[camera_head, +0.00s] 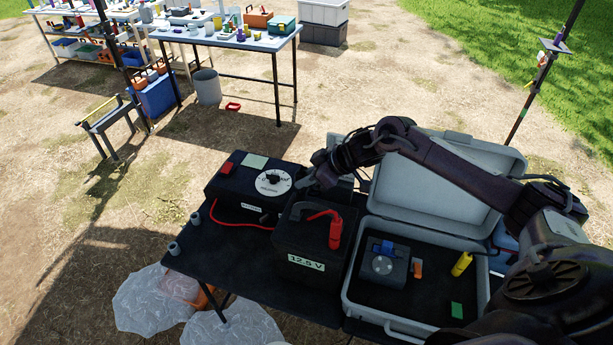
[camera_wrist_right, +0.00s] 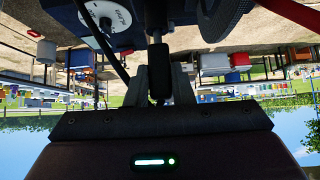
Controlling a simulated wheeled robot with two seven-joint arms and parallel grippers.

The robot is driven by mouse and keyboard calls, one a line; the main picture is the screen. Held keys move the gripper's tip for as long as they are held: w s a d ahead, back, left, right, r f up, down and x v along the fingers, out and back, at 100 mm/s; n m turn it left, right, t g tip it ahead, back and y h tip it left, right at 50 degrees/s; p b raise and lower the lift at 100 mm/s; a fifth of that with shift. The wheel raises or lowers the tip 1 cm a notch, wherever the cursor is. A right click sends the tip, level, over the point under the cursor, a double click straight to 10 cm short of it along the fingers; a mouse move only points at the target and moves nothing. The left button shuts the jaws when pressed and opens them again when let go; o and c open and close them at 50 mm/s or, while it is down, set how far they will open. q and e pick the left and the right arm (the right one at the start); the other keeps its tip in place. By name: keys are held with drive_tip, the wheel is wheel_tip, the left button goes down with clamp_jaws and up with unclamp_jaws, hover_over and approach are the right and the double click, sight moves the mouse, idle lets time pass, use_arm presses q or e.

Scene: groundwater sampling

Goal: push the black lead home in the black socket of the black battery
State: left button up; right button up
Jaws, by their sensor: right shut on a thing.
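The black battery (camera_head: 290,238), labelled 12.5 V, stands on the dark table. A red lead (camera_head: 333,228) is on its top at the right. My right gripper (camera_head: 318,184) is just above the back of the battery in the head view. In the right wrist view this gripper (camera_wrist_right: 159,82) is shut on the black lead's plug (camera_wrist_right: 158,72), a dark upright cylinder between the fingers. The black socket is not clearly seen, and I cannot tell how far the plug is in. My left gripper is not in view.
A black control box (camera_head: 235,186) with a white dial stands left of the battery. An open grey case (camera_head: 365,310) with a blue-knobbed device (camera_head: 384,264) and a yellow item (camera_head: 461,264) lies to the right. Small grey cups (camera_head: 195,218) stand at the table's left edge.

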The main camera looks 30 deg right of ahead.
drive_tip(key=shift+f+b, duration=0.3)
drive_tip(key=shift+f, duration=0.4)
drive_tip(key=o, duration=1)
drive_tip(key=shift+s+d+r+b, duration=0.3)
drive_tip(key=shift+s+d+r, duration=0.05)
drive_tip(key=b+v, duration=0.1)
drive_tip(key=v, duration=0.5)
drive_tip(key=shift+s+r+b, duration=0.15)
drive_tip(key=shift+r+b, duration=0.15)
drive_tip(key=shift+b, duration=0.1)
